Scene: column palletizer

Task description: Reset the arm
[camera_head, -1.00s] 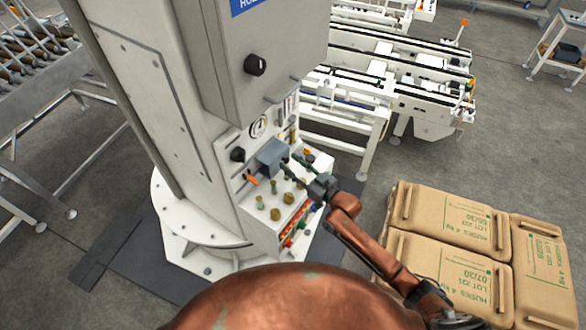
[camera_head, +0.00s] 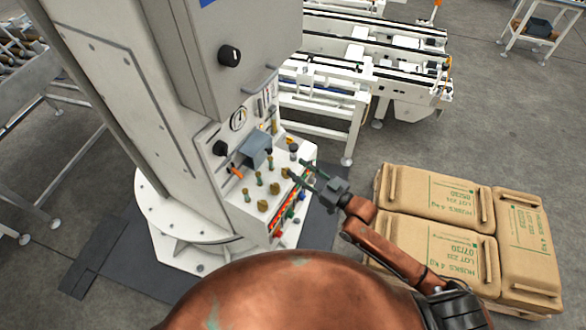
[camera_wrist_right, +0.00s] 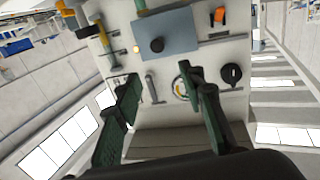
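My right gripper (camera_head: 302,172) is open and empty just right of the column's control panel, in front of its lower ledge. In the right wrist view its two green fingers (camera_wrist_right: 163,85) are spread apart with nothing between them. Beyond them stands a blue-grey box (camera_wrist_right: 180,33) with a black round button (camera_wrist_right: 157,45); the box also shows in the head view (camera_head: 255,150). The white palletizer column (camera_head: 105,105) stands left of my right arm. My left gripper is not in view.
The panel carries an orange switch (camera_head: 236,173), a gauge (camera_head: 238,118), a black knob (camera_head: 220,148) and several brass fittings (camera_head: 262,205). Brown husk sacks (camera_head: 430,195) lie stacked at the right, beside my right arm. A conveyor (camera_head: 375,60) stands behind.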

